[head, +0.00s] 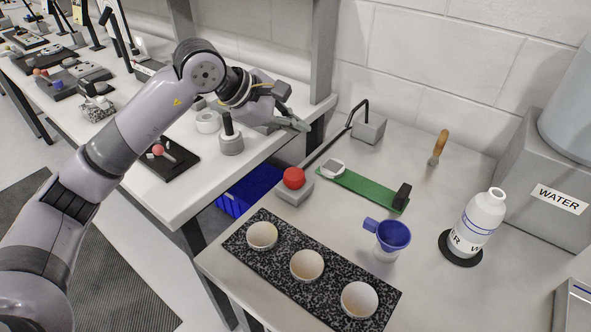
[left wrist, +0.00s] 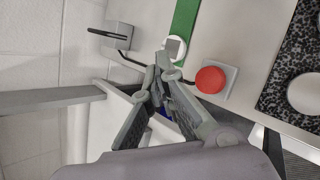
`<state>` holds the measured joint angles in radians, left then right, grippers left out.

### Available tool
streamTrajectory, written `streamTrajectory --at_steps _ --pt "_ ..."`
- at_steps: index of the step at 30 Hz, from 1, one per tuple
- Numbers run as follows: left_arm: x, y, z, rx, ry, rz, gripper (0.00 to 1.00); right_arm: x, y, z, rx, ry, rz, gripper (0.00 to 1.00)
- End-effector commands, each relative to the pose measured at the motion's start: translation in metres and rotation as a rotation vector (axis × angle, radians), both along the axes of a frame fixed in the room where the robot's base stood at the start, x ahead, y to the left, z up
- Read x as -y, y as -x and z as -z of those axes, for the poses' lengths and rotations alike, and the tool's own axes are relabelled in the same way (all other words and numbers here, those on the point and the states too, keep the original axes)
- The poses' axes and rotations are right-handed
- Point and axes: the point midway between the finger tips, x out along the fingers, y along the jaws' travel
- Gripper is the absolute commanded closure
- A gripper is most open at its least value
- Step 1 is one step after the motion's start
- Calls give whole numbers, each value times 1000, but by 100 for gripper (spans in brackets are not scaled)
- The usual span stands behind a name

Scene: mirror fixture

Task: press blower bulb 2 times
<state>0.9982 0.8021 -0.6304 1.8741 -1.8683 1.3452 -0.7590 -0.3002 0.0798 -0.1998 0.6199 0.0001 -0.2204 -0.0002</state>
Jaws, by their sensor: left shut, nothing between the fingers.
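The blower bulb appears to be the red dome (head: 294,178) on a light grey square base (head: 293,192), on the right-hand table near its left edge. The red dome also shows in the left wrist view (left wrist: 210,79), right of my fingertips. My left gripper (head: 303,125) is shut and empty. It is above and behind the bulb in the head view, apart from it, near the gap between the two tables. In the left wrist view its fingers (left wrist: 157,75) come together at the tips. My right gripper is not in view.
A green board (head: 352,187) with a small white round piece (head: 332,168) lies right of the bulb. A grey block (head: 369,128) with a bent black rod stands behind. A speckled black mat (head: 284,255) with three bowls lies in front.

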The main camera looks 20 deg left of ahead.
Motion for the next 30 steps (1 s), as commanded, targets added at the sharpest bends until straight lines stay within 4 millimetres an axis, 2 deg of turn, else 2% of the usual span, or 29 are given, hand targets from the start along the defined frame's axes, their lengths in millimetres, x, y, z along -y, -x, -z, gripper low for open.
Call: streamTrajectory --at_steps 5,11,23,24,30 --pt "1 0 1 -1 2 1 100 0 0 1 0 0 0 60" --pt "1 0 13 -1 2 1 100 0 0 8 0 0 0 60" --pt "1 1 67 -3 4 0 100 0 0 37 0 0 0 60" --pt "1 0 75 -2 3 0 100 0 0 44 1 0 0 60" --pt "1 0 88 0 4 1 100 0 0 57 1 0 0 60"
